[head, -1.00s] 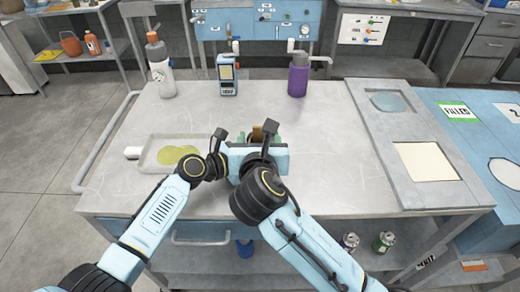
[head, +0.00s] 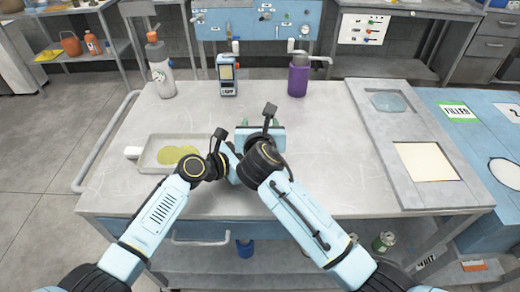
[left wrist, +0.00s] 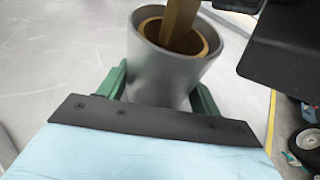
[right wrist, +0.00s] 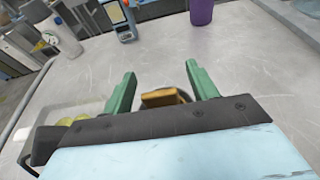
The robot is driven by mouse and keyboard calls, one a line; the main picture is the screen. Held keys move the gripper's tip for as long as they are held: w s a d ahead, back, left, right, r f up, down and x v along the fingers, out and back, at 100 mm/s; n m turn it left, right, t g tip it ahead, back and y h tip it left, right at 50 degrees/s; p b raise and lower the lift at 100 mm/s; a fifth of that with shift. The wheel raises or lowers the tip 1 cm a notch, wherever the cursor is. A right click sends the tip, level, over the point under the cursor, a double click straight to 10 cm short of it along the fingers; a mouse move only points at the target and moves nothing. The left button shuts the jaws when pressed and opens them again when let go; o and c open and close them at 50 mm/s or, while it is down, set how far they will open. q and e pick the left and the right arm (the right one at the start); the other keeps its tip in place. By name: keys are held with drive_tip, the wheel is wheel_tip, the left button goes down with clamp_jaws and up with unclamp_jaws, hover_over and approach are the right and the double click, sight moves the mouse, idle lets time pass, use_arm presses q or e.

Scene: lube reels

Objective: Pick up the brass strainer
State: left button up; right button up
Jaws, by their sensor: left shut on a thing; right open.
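The brass strainer (left wrist: 182,30) sits inside a grey metal cup (left wrist: 165,72), its flat brass handle standing up above the rim. My left gripper (left wrist: 160,86) has its green fingers shut on the sides of the cup. In the right wrist view the brass handle (right wrist: 165,98) shows just beyond the palm edge, between the two fingers. My right gripper (right wrist: 162,90) is open, with one green finger on each side of the handle and gaps between. In the head view the right gripper (head: 260,126) hides the cup and strainer.
A white bottle (head: 160,72), a handheld meter (head: 228,76) and a purple bottle (head: 298,78) stand along the back. A grey panel (head: 385,130) lies at the right. The table's middle right is clear.

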drive_tip(key=shift+c, duration=0.2)
clamp_jaws()
wheel_tip(320, 180, up, 18)
idle(0.5)
use_arm(q)
drive_tip(key=o, duration=0.8)
drive_tip(key=shift+o, duration=0.2)
